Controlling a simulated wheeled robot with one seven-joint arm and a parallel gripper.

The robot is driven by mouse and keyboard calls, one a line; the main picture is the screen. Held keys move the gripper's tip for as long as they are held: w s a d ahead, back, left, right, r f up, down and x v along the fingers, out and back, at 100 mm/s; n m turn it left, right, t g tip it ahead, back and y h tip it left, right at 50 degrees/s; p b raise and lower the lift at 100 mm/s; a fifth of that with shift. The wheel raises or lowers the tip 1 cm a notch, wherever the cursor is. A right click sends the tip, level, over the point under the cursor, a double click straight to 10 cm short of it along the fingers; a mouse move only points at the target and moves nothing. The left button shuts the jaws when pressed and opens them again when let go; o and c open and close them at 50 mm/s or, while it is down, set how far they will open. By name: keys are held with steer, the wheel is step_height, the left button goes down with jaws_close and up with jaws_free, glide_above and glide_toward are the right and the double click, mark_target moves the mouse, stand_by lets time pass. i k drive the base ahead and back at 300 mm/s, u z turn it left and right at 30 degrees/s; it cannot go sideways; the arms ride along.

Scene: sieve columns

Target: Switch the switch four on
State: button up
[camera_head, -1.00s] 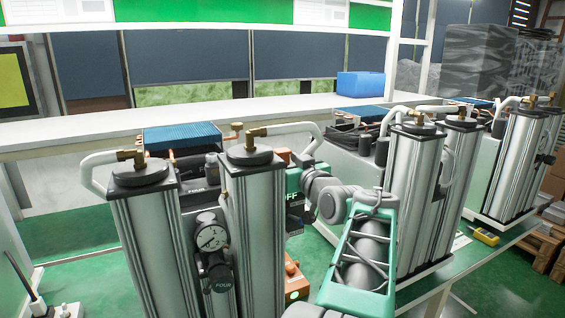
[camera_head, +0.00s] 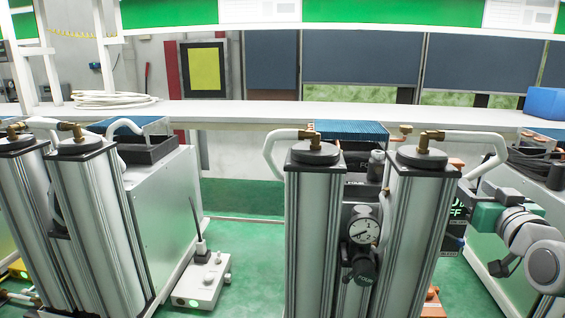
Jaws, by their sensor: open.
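The switch-four unit is the middle pair of silver columns (camera_head: 315,230) with a pressure gauge (camera_head: 363,231) between them. A dark box (camera_head: 358,166) behind the columns bears partly hidden lettering that starts with "FO". A black panel (camera_head: 457,212) with green lettering ending in "FF" shows just right of the right column. I cannot make out the switch itself. My teal and grey arm reaches in from the right edge, and its teal end part is beside the black panel. My gripper's fingers do not show; the columns may hide them.
Another pair of columns (camera_head: 85,225) stands at the left. A white box with an antenna (camera_head: 201,283) sits on the green floor between the pairs. White hoses curve over the column tops. A white shelf (camera_head: 225,112) runs behind, with a coiled hose (camera_head: 110,99) on its left.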

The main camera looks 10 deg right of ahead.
mark_target(453, 238)
steer(key=k, duration=0.9)
